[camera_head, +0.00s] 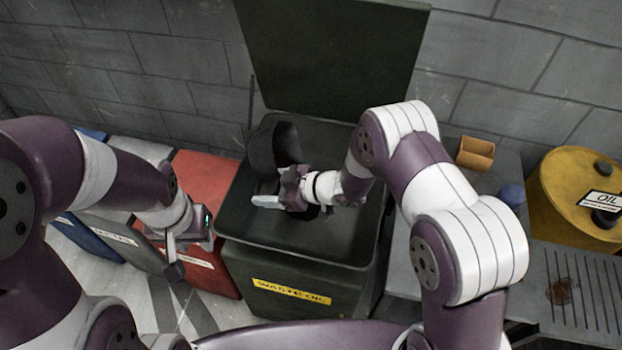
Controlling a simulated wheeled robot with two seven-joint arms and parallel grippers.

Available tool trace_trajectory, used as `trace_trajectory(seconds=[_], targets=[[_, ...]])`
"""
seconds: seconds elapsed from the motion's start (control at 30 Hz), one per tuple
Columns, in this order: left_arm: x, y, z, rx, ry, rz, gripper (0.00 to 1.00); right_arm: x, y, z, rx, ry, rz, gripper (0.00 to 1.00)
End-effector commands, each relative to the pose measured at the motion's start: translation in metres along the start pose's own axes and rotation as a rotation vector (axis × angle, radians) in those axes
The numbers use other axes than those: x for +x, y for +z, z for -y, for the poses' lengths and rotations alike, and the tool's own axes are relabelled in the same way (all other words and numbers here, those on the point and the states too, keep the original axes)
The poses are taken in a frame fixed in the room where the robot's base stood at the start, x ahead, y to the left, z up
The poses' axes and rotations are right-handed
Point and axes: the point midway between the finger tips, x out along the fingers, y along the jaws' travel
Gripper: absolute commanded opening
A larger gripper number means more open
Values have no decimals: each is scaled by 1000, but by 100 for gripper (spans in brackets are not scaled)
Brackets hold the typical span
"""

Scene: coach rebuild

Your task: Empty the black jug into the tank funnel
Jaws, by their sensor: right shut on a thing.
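The black jug (272,150) is above the recessed top of the dark green waste oil tank (300,270), toward its back left. It looks tilted, but its mouth and any flow are not clear. My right gripper (275,199) is shut on the jug, reaching in from the right. The tank's funnel top (330,245) is a wide dark tray; a dark opening shows partly under my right wrist. My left gripper (175,258) hangs to the left of the tank, in front of the red bin, apart from the jug; its jaw gap is unclear.
The tank's raised lid (335,55) stands behind it against the block wall. A red bin (205,170), a grey bin and a blue bin stand at left.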

Motion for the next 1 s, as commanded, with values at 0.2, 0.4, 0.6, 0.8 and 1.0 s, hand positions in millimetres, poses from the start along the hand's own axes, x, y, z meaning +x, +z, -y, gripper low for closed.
trace_trajectory(seconds=[0.2, 0.4, 0.6, 0.8, 1.0], targets=[[5, 0, 0, 0, 0, 0, 38, 0, -1, -1, 3, 0, -27, 16], [8, 1, 0, 0, 0, 0, 38, -1, -2, -2, 7, -1, -51, 16], [11, 1, 0, 0, 0, 0, 38, -2, -4, -2, 11, -2, -74, 16], [15, 2, 0, 0, 0, 0, 38, -4, -4, -3, 15, -3, -98, 16], [18, 2, 0, 0, 0, 0, 38, -5, -5, -3, 19, -5, -121, 16]])
